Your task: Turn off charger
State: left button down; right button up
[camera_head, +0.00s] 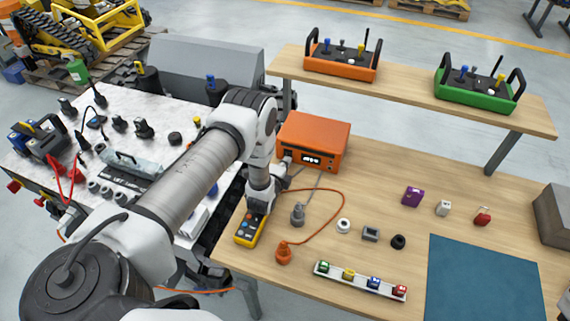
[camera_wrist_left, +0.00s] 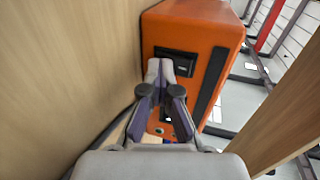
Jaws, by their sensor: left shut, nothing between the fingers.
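The charger is an orange box (camera_head: 318,135) at the left back of the wooden table. Its front has a lit display (camera_head: 311,160) and a dark part at the left, partly hidden by my gripper. My left gripper (camera_head: 284,164) is shut and empty, right at the left part of the charger's front. In the left wrist view the shut fingers (camera_wrist_left: 160,68) point at the dark panel on the orange charger (camera_wrist_left: 215,25). I cannot tell whether they touch it. The switch's position is not clear. My right gripper is out of view.
A yellow remote (camera_head: 250,229) lies below my left wrist. An orange cable (camera_head: 340,207) loops to an orange plug (camera_head: 284,253). A grey connector (camera_head: 298,213) stands close by. A raised shelf (camera_head: 420,95) holds two controllers. The blue mat (camera_head: 485,280) is bare.

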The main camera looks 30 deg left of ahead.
pick_arm(q)
jog(key=shift+w+r, duration=0.1)
jog(key=shift+r, duration=0.05)
jog(key=v, duration=1.2)
